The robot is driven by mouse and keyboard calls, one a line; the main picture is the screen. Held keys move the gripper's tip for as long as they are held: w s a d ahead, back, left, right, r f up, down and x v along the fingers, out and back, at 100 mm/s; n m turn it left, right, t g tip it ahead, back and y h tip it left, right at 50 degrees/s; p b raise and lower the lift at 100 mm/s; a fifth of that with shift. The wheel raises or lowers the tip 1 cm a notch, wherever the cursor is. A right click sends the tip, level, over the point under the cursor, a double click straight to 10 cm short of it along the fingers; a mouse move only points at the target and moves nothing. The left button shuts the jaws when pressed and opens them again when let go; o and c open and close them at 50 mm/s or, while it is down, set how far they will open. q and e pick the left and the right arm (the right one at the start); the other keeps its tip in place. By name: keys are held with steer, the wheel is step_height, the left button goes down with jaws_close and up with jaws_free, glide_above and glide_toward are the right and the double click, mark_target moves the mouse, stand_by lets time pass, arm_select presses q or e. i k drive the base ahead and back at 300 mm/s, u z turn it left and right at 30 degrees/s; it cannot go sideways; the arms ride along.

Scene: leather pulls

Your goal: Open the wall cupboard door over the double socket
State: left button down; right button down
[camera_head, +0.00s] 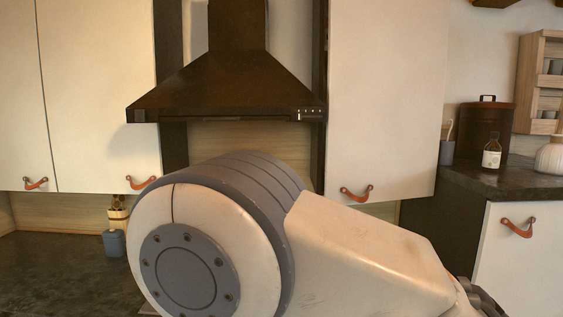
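Three white wall cupboard doors show, all shut: a far left door (18,95), a door left of the hood (98,85) and a door right of the hood (385,90). Each has an orange-brown leather pull near its lower edge: the far left pull (36,184), the left pull (141,183) and the right pull (356,194). No double socket is visible; my large white and grey arm link hides much of the wall below the hood and right door. Neither gripper's fingers can be made out.
A dark range hood (225,85) hangs between the doors. A dark worktop (60,265) lies at lower left. At right, a counter (500,178) holds a canister (484,128), a bottle (491,153) and a white jar (551,156), above a white lower cabinet front (520,265).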

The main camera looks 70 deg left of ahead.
mark_target(386, 69)
steer(key=u, duration=1.7)
